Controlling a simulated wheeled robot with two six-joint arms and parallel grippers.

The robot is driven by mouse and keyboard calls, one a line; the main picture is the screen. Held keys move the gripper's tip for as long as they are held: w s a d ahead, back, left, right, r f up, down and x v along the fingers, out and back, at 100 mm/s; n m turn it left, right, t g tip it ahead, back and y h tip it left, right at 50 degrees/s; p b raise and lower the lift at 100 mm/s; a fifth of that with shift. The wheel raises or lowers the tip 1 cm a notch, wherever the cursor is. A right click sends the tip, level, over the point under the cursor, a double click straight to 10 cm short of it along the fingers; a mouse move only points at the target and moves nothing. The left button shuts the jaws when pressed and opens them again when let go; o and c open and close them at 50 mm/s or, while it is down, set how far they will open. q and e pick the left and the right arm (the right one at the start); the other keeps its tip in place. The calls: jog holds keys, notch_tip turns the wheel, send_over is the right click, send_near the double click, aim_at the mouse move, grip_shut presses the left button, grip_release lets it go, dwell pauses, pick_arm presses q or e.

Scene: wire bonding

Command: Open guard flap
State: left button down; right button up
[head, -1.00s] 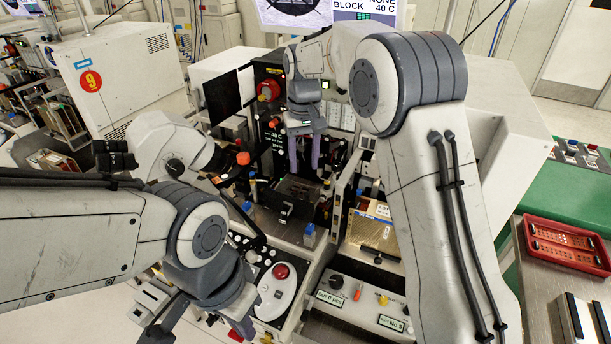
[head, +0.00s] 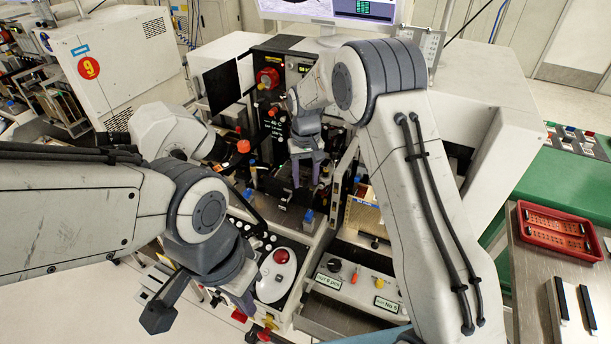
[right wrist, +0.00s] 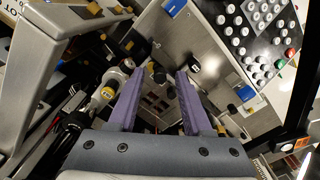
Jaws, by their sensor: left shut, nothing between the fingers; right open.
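A dark panel over the bonder's work area, which seems to be the guard flap, shows between my right fingers in the right wrist view (right wrist: 156,102), with reddish squares visible in it. A black knob lies by its upper edge there. My right gripper (head: 306,176) is open, its purple fingers (right wrist: 153,98) pointing down at this area with nothing held. I cannot tell whether they touch the panel. In the head view the gripper partly hides the panel. My left gripper (head: 243,303) is shut and empty, low beside the control panel with the red button.
The control panel with a red button (head: 281,256) is just right of my left gripper. A keypad (right wrist: 262,32) is at the upper right of the wrist view. Machine parts crowd both sides of my right gripper. A red tray (head: 555,232) lies far right.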

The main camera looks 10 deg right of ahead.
grip_shut()
dwell(1.4)
